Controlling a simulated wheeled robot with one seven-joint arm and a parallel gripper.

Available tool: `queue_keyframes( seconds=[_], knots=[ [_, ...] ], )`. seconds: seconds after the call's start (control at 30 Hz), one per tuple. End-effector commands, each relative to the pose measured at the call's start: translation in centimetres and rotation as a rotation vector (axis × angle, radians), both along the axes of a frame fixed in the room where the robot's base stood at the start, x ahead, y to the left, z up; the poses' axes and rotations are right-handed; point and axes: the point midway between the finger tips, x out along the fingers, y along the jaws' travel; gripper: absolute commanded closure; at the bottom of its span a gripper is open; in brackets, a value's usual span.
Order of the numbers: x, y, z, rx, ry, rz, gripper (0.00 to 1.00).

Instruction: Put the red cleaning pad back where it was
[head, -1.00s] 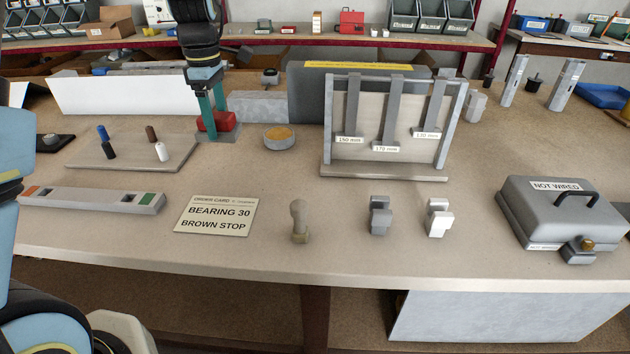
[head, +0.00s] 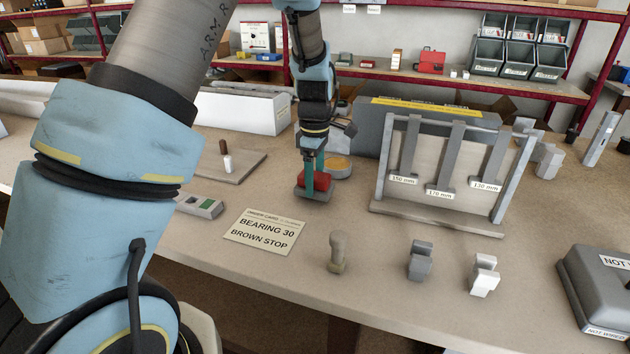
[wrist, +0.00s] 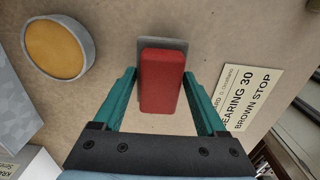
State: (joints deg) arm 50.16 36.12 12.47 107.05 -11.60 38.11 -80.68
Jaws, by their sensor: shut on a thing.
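The red cleaning pad (head: 315,181) is a red block between the teal fingers of my gripper (head: 313,173), left of the middle of the table. In the wrist view my gripper (wrist: 161,76) is shut on the sides of the pad (wrist: 162,85). A flat grey piece (wrist: 162,42) shows under the pad and past its far end. I cannot tell whether it is joined to the pad, or whether the pad is lifted off the table. The spot the pad came from is not marked in these frames.
A round grey dish with an orange-yellow top (wrist: 56,46) sits close beside the pad. The order card (head: 263,232) lies in front. A rack with hanging strips (head: 455,165) stands to the right, with several small profile pieces along the front edge. A peg board (head: 222,166) is at left.

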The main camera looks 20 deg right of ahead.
Motion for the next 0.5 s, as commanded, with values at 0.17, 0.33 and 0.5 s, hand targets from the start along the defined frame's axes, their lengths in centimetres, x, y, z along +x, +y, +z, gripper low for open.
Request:
queue_keyframes(
  seconds=[0.17, 0.33, 0.5],
  knots=[
    [0.0, 0.0, -1.4, 0.000, 0.000, 0.001, 0.70],
    [0.0, 0.0, -1.4, -0.001, -0.001, 0.001, 0.70],
    [0.0, 0.0, -1.6, -0.001, -0.001, 0.001, 0.21]
  ],
)
